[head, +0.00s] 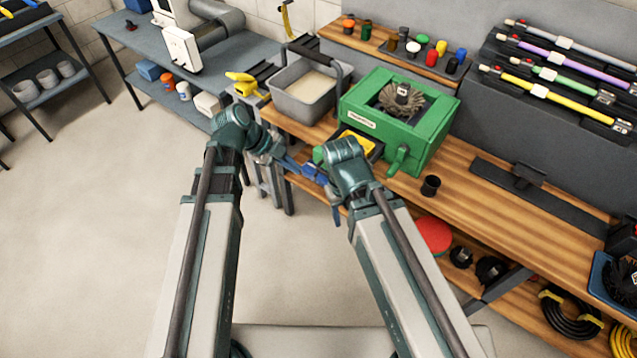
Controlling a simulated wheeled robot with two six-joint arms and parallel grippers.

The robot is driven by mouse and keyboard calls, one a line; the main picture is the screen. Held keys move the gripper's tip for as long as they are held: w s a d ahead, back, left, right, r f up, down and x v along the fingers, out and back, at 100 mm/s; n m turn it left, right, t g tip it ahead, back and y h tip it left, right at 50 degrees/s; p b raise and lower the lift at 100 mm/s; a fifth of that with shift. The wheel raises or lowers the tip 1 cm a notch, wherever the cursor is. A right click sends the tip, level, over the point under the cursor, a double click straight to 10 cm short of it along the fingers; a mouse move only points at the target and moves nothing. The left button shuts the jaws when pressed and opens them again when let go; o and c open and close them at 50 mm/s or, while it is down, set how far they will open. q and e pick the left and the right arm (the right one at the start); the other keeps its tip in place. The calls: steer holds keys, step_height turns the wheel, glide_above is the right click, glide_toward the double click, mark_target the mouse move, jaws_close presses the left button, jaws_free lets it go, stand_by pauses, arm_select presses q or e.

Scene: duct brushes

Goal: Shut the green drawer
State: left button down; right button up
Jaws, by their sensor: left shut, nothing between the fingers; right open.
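The green cabinet (425,143) stands on the wooden workbench, with a round wire brush (401,97) in its top. Its drawer (376,147) stands out from the front left face and shows a dark rim. A yellow item (355,141) lies in the drawer. The drawer's front is mostly hidden behind my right wrist. My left gripper (291,164) is shut and empty, just left of the drawer front. My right gripper (322,180) is open, in front of the drawer and close to my left one. I cannot tell whether either touches the drawer.
A grey bin (305,95) with a dark handle stands left of the cabinet. A yellow tool (243,83) lies beyond it. A small black cup (430,186) stands on the bench right of the cabinet. Coloured rods (560,70) lie on a rack at the right. Open floor lies at the left.

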arm_select(q)
steer(key=w+d+f+b, duration=0.4)
steer(key=d+f+b, duration=0.3)
steer(key=f+b, duration=0.2)
steer(key=shift+w+d, duration=0.25)
steer(key=shift+w, duration=0.15)
steer(key=shift+f, duration=0.1)
steer(key=w+d, duration=0.3)
steer(key=w, duration=0.1)
steer(key=w+d, duration=0.3)
steer(key=w, duration=0.1)
steer(key=w+d, duration=0.3)
steer(key=w, duration=0.2)
steer(key=shift+d, duration=0.25)
steer(key=shift+s, duration=0.1)
stand_by(0.4)
